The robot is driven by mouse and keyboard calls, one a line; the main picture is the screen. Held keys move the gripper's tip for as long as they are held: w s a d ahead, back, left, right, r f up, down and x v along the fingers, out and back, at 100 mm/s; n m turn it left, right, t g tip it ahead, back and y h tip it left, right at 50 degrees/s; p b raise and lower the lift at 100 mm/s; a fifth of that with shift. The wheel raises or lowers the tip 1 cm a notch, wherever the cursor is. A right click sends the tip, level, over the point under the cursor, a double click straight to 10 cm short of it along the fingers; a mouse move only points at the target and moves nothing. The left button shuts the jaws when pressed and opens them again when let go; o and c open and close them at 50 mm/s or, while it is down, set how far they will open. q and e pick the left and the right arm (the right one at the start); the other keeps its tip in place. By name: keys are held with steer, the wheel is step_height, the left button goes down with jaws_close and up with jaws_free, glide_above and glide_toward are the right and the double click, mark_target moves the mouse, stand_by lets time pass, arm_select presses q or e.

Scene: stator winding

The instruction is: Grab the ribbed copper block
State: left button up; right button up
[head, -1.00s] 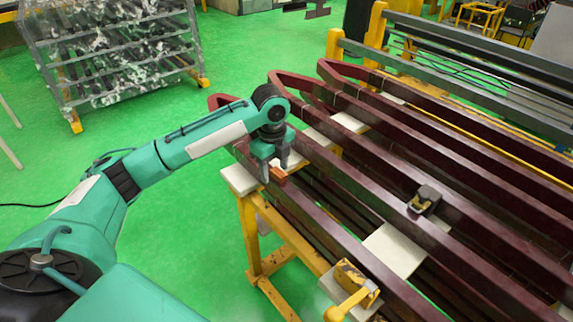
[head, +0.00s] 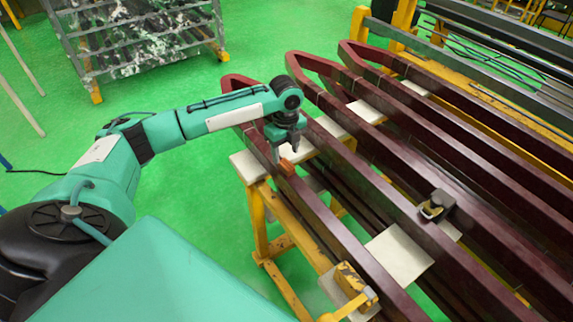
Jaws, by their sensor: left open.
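The ribbed copper block (head: 287,167) is a small orange-brown piece on the nearest dark red bar, close to its curved far end. Its ribs are too small to make out. My left gripper (head: 285,155) points down with its two fingers apart, at the block's upper edge in the picture. Nothing shows held between the fingers. I cannot tell whether a finger touches the block. My right gripper is not in view.
Several long dark red coil bars (head: 404,177) run side by side on a yellow stand (head: 283,242) with white pads. A dark clamp-like tool (head: 437,204) sits on the bars. A grey rack (head: 146,32) stands at the back left. Green floor is open at left.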

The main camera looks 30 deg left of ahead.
mark_target(286, 164)
arm_select(q)
steer(key=shift+s+d+f+p, duration=0.1)
steer(key=shift+s+f+p, duration=0.05)
steer(key=shift+f+p, duration=0.7)
step_height(286, 164, down, 2)
steer(key=shift+f, duration=0.45)
jaws_close()
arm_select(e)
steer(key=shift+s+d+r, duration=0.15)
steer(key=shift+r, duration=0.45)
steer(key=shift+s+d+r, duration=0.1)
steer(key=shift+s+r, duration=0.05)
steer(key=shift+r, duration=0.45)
